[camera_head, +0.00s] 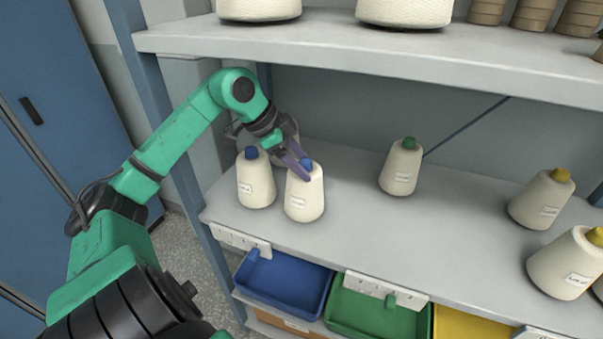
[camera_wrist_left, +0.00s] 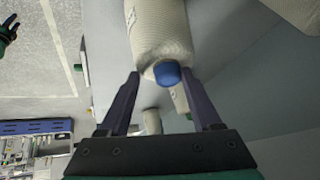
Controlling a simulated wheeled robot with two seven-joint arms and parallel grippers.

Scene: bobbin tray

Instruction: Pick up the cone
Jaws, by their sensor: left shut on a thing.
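A cream yarn cone (camera_head: 304,200) with a blue tip and a white label stands upright at the left front of the middle shelf. My left gripper (camera_head: 299,168) reaches in from the upper left and is shut on this cone near its blue tip. I cannot tell whether its base touches the shelf. In the left wrist view the cone (camera_wrist_left: 160,30) and its blue tip show between the fingers of my left gripper (camera_wrist_left: 167,80). A second blue-tipped cone (camera_head: 256,185) stands close on its left.
A green-tipped cone (camera_head: 401,168) stands mid-shelf, and yellow-tipped cones (camera_head: 541,200) stand at the right. An upper shelf (camera_head: 350,45) carries more cones above my arm. Blue (camera_head: 282,284), green (camera_head: 375,317) and yellow (camera_head: 460,325) trays sit below.

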